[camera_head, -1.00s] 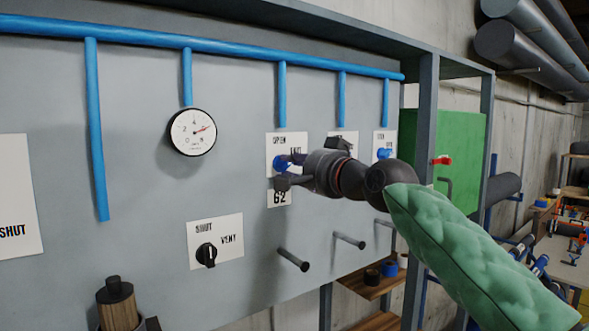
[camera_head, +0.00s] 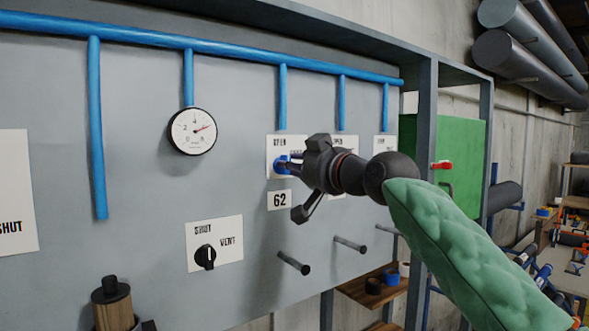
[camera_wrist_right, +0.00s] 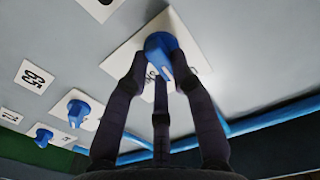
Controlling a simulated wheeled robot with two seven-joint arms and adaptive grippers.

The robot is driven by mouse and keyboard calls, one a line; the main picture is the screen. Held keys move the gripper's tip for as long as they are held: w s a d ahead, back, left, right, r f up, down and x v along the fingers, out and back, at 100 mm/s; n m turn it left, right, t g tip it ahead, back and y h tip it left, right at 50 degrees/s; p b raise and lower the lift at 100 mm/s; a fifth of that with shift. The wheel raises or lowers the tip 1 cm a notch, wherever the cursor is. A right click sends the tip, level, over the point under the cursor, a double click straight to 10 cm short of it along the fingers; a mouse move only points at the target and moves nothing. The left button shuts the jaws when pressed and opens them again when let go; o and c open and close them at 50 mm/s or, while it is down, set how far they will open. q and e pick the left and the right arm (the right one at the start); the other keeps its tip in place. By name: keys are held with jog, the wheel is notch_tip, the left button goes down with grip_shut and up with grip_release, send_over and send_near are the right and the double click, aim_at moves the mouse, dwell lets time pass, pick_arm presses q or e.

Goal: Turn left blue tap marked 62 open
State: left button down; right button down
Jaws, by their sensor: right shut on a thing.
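The left blue tap (camera_head: 281,164) sits on a white plate marked OPEN, above the label 62 (camera_head: 279,200) on the grey panel. My right gripper (camera_head: 291,165) reaches it from the right and is shut on it. In the right wrist view the dark fingers (camera_wrist_right: 160,80) close around the blue tap (camera_wrist_right: 160,45), whose pale pointer line shows between them. The gripper hides part of the plate's lettering. My left gripper is not in view.
More blue taps (camera_wrist_right: 78,108) are on plates beside this one. A gauge (camera_head: 193,131) and a black SHUT/VENT knob (camera_head: 205,257) are to the left. Several pegs (camera_head: 293,263) stick out below. A green box (camera_head: 455,160) stands right of the panel.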

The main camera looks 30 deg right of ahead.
jog(key=shift+n, duration=0.7)
jog(key=c, duration=1)
grip_release()
jog(key=shift+w, duration=0.1)
jog(key=shift+c, duration=0.2)
jog(key=s, duration=1.2)
jog(key=shift+d, duration=0.4)
